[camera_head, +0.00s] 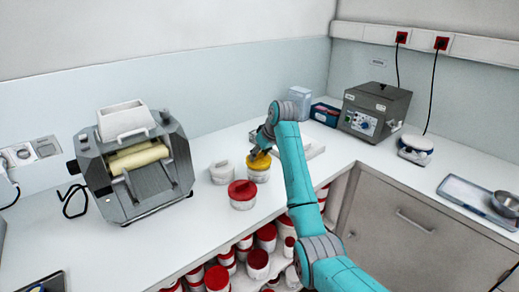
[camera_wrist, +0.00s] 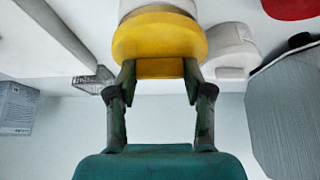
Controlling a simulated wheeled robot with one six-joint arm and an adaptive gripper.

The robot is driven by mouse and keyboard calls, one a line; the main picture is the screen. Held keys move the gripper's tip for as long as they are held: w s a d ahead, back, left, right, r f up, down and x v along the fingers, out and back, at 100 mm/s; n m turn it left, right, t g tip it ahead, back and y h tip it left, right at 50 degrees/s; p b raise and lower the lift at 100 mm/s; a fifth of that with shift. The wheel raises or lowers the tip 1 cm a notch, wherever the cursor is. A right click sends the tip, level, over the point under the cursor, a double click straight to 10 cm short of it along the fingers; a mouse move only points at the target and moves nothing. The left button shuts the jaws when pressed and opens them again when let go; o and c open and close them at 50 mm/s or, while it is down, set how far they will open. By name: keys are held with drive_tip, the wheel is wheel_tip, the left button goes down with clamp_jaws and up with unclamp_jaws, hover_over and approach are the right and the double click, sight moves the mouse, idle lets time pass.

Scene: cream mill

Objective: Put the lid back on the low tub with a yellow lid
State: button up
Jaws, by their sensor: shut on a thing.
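The yellow lid (camera_head: 260,162) is at the top of the low white tub (camera_head: 258,176), on the counter in the middle of the head view. My gripper (camera_head: 255,153) reaches it from above and is shut on the lid. In the wrist view, the two fingers (camera_wrist: 160,75) close on the yellow lid (camera_wrist: 160,42), with the white tub (camera_wrist: 155,6) directly beyond it. The lid looks level and lined up with the tub. Whether it is fully seated or slightly above the rim cannot be told. My arm hides part of the right side.
A white-lidded tub (camera_head: 221,172) stands close on the left and a red-lidded tub (camera_head: 242,195) in front. A grey roller mill (camera_head: 145,185) stands further left. A light tray (camera_head: 310,146) lies behind my arm. Several red-lidded tubs (camera_head: 258,264) fill the shelf below.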

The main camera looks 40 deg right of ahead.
drive_tip(key=shift+f, duration=0.5)
drive_tip(key=shift+d+f, duration=0.1)
drive_tip(key=shift+f, duration=0.55)
idle(2.1)
drive_tip(key=o, duration=1.3)
drive_tip(key=shift+c, duration=0.2)
drive_tip(key=shift+r, duration=0.15)
drive_tip(key=shift+r, duration=2.15)
